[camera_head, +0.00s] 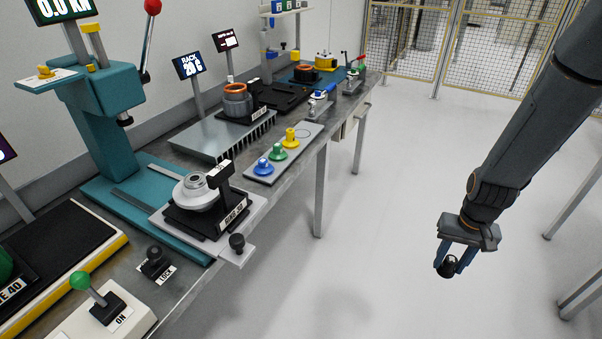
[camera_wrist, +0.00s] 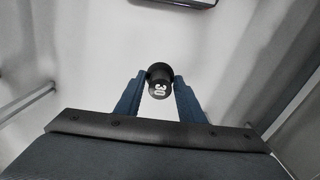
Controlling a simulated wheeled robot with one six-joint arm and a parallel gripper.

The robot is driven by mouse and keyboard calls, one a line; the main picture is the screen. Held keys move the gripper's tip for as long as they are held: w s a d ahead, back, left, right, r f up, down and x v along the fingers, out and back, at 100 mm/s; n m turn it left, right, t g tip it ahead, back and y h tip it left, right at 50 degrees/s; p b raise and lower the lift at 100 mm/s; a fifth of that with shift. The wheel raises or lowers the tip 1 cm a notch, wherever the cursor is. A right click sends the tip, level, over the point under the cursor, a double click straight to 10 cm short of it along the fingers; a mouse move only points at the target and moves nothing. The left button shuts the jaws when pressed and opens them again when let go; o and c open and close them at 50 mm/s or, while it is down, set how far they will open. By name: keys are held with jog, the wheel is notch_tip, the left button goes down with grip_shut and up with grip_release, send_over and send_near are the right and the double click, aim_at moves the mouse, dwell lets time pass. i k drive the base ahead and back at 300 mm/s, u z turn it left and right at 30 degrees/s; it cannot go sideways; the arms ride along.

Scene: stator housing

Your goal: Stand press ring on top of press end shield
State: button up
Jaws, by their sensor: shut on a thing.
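My gripper (camera_head: 452,262) hangs over the open floor at the right, well clear of the bench. Its blue fingers are shut on a small black cylinder (camera_head: 448,267), which I take for the press ring. In the wrist view this black cylinder (camera_wrist: 160,80) sits between the fingertips (camera_wrist: 160,90) and carries a white mark that looks like 30. The press end shield (camera_head: 197,191), a pale silver round part, lies on a black fixture (camera_head: 206,224) at the teal press. A black upright bracket (camera_head: 220,176) stands close at its right side.
The teal press column (camera_head: 101,130) with a red-knobbed lever (camera_head: 150,8) rises behind the fixture. A black knob (camera_head: 237,242) sits at the plate's front corner. A tray of coloured knobbed parts (camera_head: 284,153) lies farther along. The floor (camera_head: 375,220) between bench and gripper is clear.

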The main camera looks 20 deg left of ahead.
aim_at(194, 178)
jog(key=u, duration=1.2)
